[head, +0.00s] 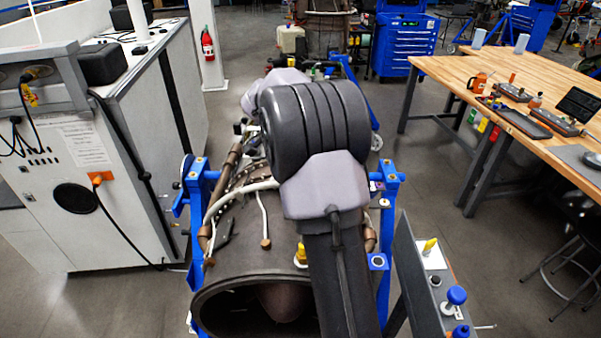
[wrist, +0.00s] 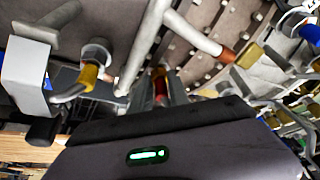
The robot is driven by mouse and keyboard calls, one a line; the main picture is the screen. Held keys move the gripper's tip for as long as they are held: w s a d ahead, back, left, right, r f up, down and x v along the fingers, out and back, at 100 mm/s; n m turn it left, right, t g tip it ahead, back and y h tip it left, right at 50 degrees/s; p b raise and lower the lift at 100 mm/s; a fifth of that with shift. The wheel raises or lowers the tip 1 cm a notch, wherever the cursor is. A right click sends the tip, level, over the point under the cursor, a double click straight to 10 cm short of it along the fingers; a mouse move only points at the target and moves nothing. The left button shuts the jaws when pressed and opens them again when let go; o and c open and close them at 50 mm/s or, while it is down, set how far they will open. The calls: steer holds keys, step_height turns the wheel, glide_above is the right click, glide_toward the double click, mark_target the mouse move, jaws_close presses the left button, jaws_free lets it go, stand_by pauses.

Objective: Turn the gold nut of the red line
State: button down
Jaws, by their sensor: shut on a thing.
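In the wrist view my gripper (wrist: 160,92) reaches up to the underside of the machinery, its grey fingers close together around a narrow fitting. A gold nut (wrist: 158,72) shows between the fingers, with a short red part of the line (wrist: 161,87) just below it. The fingers hide the sides of the nut, so its exact seating is unclear. In the head view my arm covers the gripper and the nut. The brown turbine casing (head: 238,235) stands in a blue stand (head: 198,190).
In the wrist view a silver fitting with a yellow band (wrist: 90,74) is left of the fingers, and a pale tube with a copper end (wrist: 228,55) is right. In the head view a white cabinet (head: 100,200) stands left and a wooden workbench (head: 450,75) right.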

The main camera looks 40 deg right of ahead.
stand_by(0.5)
steer(key=c, duration=1.2)
jaws_free()
steer(key=shift+c, duration=0.2)
steer(key=p+v, duration=0.2)
steer(key=v, duration=1.5)
steer(key=shift+a+r+p, duration=0.15)
steer(key=shift+p, duration=0.25)
steer(key=shift+w, duration=0.1)
